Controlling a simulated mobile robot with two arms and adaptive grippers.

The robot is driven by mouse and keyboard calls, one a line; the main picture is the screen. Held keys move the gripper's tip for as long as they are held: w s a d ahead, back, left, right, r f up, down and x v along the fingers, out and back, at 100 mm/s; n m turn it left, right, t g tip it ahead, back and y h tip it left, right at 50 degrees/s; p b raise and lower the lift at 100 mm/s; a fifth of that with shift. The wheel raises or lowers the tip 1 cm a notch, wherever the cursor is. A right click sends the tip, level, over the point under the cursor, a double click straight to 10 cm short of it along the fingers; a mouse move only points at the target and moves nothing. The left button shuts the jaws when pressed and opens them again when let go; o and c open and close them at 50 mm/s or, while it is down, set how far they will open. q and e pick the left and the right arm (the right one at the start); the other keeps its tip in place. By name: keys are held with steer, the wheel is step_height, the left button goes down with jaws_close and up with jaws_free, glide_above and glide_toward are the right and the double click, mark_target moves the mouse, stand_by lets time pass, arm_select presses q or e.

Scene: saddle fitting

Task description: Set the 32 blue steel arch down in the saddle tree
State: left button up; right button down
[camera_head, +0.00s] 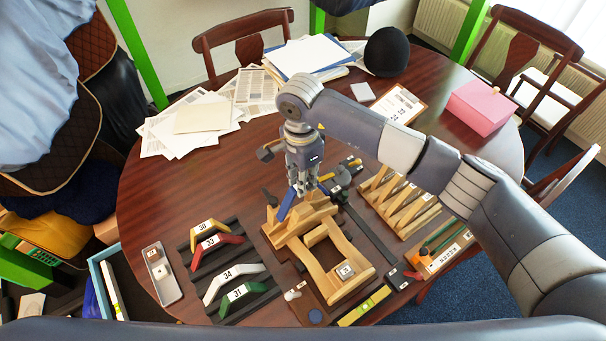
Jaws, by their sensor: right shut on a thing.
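The blue steel arch (288,205) is in the head view, near the middle of the table. My right gripper (303,187) is above it, pointing down, and is shut on it. Its number is not readable from here. The wooden saddle tree (313,266) lies on a dark board just below and in front of the gripper. The arch is tilted at the tree's far end; I cannot tell whether it touches the wood. The fingertips partly hide the arch. My left gripper is not in view.
A dark rack (243,297) to the left holds yellow, red, white and green arches with number labels. Wooden pieces (400,207) lie on a board to the right. A grey tray (162,275), papers (190,122), a black cap (386,52) and a pink box (481,107) are around.

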mark_target(303, 208)
steer(key=shift+s+f, duration=0.1)
steer(key=shift+f, duration=0.8)
steer(key=shift+f+b, duration=0.5)
steer(key=shift+f, duration=0.3)
steer(key=shift+r, duration=0.15)
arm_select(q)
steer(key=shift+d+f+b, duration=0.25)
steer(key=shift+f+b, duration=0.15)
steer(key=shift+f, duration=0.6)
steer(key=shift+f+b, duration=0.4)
arm_select(e)
steer(key=shift+f, duration=0.2)
arm_select(q)
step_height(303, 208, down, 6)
steer(key=b, duration=0.6)
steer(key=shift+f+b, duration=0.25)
steer(key=shift+b, duration=0.05)
arm_select(e)
steer(key=shift+s+f, duration=0.1)
steer(key=shift+f, duration=2.9)
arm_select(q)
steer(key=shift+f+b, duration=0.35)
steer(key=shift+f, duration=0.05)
